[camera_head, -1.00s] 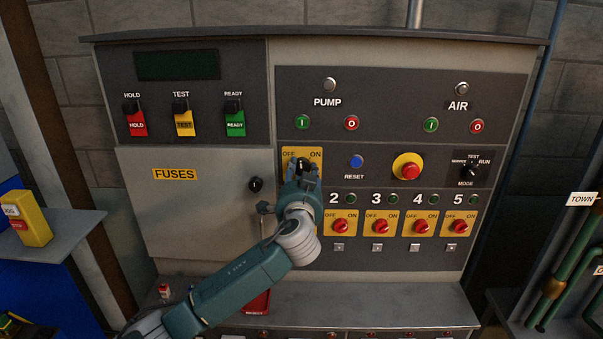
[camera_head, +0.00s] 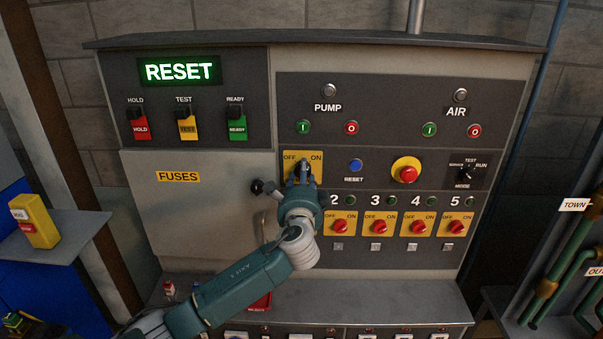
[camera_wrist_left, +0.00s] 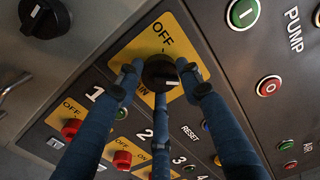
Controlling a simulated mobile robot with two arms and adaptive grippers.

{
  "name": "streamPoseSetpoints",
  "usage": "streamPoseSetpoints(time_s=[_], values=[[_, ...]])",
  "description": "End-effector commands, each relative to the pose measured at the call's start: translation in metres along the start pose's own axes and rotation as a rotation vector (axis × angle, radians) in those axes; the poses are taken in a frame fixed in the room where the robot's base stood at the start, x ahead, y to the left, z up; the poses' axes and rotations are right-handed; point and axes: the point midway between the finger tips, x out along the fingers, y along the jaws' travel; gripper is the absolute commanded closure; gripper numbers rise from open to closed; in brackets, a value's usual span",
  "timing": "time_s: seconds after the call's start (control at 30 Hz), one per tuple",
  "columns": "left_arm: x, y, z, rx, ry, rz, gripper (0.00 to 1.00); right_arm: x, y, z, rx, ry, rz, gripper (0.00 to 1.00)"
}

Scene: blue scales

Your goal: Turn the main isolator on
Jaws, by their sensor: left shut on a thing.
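The main isolator is a black rotary knob (camera_wrist_left: 160,72) on a yellow plate (camera_head: 315,158) marked OFF on the left and ON on the right. In the left wrist view the knob sits between my fingers, and a white mark shows on its edge. My left gripper (camera_head: 301,172) is shut on the knob, with its fingers around it; it also shows in the left wrist view (camera_wrist_left: 160,85). The display (camera_head: 180,71) at upper left is lit with green-white RESET. My right gripper is out of view.
A blue RESET button (camera_head: 355,165), a red emergency stop (camera_head: 408,174) and a mode switch (camera_head: 465,172) lie right of the isolator. Several red switches (camera_head: 340,226) sit below. The FUSES door (camera_head: 190,215) with its black knob is on the left.

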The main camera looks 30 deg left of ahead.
Motion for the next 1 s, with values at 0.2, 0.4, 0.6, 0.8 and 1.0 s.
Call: streamPoseSetpoints(time_s=[0.2,0.4,0.6,0.8,1.0], values=[[0.0003,-0.007,-0.0013,0.072,0.005,-0.013,0.9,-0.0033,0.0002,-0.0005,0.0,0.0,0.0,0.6],[0.0002,-0.0062,-0.0015,0.1,0.005,-0.013,0.89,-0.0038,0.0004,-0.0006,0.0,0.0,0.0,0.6],[0.0001,-0.0056,-0.0017,0.103,0.005,-0.012,0.9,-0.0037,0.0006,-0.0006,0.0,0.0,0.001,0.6],[0.0,-0.0051,-0.0019,0.102,0.006,-0.011,0.59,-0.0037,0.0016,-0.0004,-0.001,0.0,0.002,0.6],[-0.0001,-0.0027,-0.0014,0.102,0.004,-0.006,0.45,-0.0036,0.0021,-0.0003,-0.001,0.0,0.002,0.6]])
